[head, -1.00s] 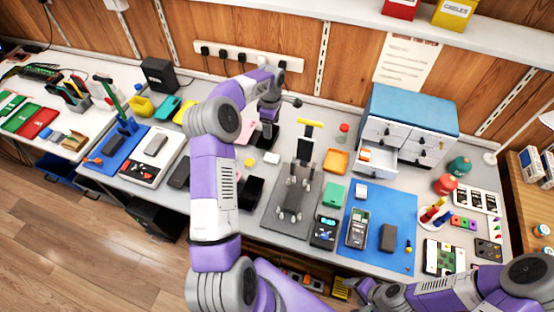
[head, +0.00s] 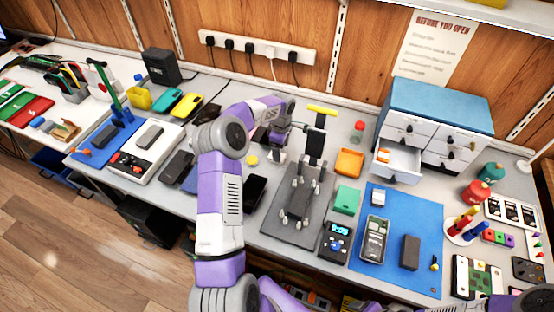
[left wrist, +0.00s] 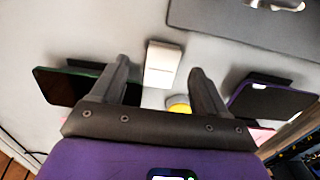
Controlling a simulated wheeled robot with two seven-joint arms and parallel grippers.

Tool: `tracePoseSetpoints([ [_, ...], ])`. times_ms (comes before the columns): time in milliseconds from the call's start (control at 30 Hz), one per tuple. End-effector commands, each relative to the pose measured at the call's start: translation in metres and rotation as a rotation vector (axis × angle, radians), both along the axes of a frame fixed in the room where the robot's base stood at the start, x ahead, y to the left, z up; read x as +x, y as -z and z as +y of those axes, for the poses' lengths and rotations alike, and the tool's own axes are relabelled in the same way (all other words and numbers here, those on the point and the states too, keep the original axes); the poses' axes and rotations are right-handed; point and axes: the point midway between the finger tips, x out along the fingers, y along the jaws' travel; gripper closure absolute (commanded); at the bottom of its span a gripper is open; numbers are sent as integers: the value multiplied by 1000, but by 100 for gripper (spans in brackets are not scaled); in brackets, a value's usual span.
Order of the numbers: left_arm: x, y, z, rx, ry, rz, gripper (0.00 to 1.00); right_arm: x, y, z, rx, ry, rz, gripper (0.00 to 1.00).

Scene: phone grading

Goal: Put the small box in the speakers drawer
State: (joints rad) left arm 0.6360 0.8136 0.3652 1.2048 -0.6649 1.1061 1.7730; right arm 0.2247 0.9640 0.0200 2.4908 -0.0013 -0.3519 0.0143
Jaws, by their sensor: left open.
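The small white box (left wrist: 163,64) lies on the grey bench in the left wrist view, in front of and between my left gripper's fingers. In the head view a bit of the box (head: 279,157) shows just below the gripper. My left gripper (head: 276,146) is open and empty, low over the bench; in the wrist view its fingers (left wrist: 157,72) point toward the box. I cannot tell the exact gap. An open drawer (head: 398,176) of the blue-topped white cabinet (head: 440,103) holds a small orange and white item; its label is unreadable. My right gripper is out of view.
A yellow round thing (left wrist: 179,104) sits between the finger bases, near the box. Dark phones lie on both sides, at left (left wrist: 62,86) and right (left wrist: 272,101). A grey plate (head: 300,232) with a stand and an orange tray (head: 349,163) lie between gripper and drawer.

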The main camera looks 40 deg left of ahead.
Motion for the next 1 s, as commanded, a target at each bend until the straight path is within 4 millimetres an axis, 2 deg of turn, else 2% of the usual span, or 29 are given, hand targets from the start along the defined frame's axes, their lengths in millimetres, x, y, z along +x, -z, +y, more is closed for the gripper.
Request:
tracePoseSetpoints([
  [33, -3, 13, 0, -4, 0, 3, 26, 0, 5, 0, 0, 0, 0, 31],
  [200, -4, 33, -1, -2, 0, 2, 26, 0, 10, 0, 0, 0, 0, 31],
  [500, -4, 36, -1, 0, 0, 0, 26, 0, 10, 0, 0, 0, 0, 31],
  [900, -4, 36, -1, 0, 0, 0, 85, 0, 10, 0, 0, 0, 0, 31],
  [1000, -4, 36, -1, 0, 0, 0, 85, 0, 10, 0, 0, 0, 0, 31],
])
